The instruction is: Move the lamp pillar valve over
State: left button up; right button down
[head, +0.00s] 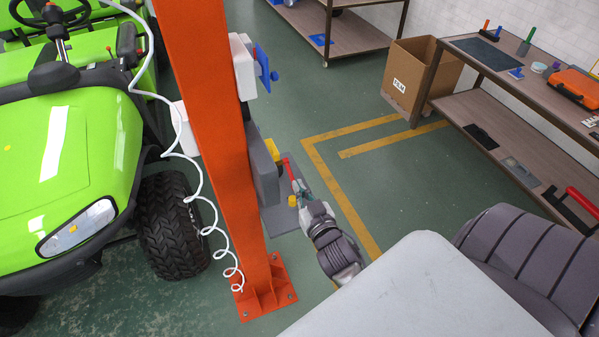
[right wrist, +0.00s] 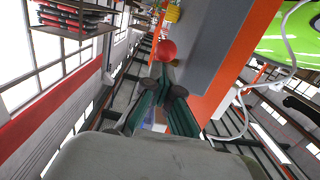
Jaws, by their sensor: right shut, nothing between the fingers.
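The valve on the orange pillar (head: 207,120) shows a red lever (head: 290,168) beside a grey box (head: 262,165) on the pillar's right side. In the right wrist view the lever's red round end (right wrist: 167,50) is just beyond my fingertips. My right gripper (head: 299,187) is at the lever's near end. Its dark green fingers (right wrist: 160,75) are shut with nothing between them. I cannot tell whether they touch the red end. The valve body is mostly hidden. My left gripper is not in view.
A green cart (head: 75,160) stands left of the pillar, with a coiled white cable (head: 205,212) between. A blue part (head: 264,68) sits higher on the pillar. A workbench (head: 520,75) and cardboard box (head: 410,75) stand at right. The floor between is clear.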

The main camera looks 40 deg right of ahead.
jog(key=shift+w+f, duration=0.1)
jog(key=shift+f, duration=0.1)
jog(key=shift+r, duration=0.1)
jog(key=shift+s+r+p, duration=0.2)
jog(key=shift+r+p, duration=0.15)
jog(key=shift+r, duration=0.15)
jog(key=shift+s+r+p, duration=0.15)
jog(key=shift+r+p, duration=0.2)
jog(key=shift+r, duration=0.1)
jog(key=c, duration=1.4)
grip_release()
